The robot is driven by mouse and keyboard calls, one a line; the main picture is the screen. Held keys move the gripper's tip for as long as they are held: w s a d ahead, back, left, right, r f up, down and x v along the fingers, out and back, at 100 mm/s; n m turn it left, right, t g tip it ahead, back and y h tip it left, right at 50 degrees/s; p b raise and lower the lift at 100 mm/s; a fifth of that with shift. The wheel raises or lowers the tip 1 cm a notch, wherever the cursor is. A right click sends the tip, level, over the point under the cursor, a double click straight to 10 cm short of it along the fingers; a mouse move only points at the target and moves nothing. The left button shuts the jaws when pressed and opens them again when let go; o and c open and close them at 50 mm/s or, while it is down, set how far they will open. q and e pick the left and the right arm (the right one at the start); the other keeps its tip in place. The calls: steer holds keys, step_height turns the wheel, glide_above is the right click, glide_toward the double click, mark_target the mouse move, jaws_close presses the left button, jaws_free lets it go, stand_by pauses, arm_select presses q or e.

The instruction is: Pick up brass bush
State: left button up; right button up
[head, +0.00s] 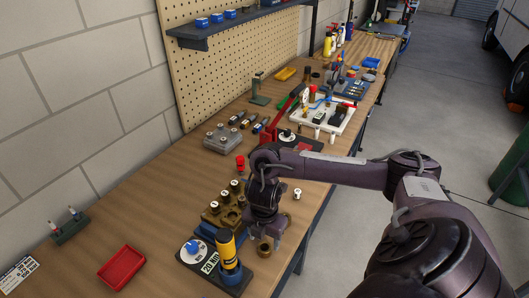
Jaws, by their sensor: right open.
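A small brass-coloured ring, which looks like the brass bush (265,247), is on the wooden bench near its front edge. My right gripper (264,231) points down just above it, and its jaws are open. The fingers are dark and small here, so I cannot tell whether they touch the ring or straddle it. The upper part of the ring is partly hidden by the gripper. My left gripper is not in view.
Left of the gripper is a brass block with several white-topped pieces (212,216). A black base (238,281) with a blue knob and a yellow-and-black cylinder (226,247) stands close by. A red tray (121,267) lies further left, with bare bench between.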

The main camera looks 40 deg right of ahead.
mark_target(264, 244)
step_height(264, 244, down, 4)
steer(key=shift+d+f+p, duration=0.1)
steer(key=shift+p, duration=0.2)
steer(key=shift+c, duration=0.5)
steer(key=c, duration=0.5)
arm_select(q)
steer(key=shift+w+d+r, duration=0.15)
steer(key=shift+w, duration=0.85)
arm_select(e)
steer(key=c, duration=0.6)
steer(key=shift+w, duration=0.1)
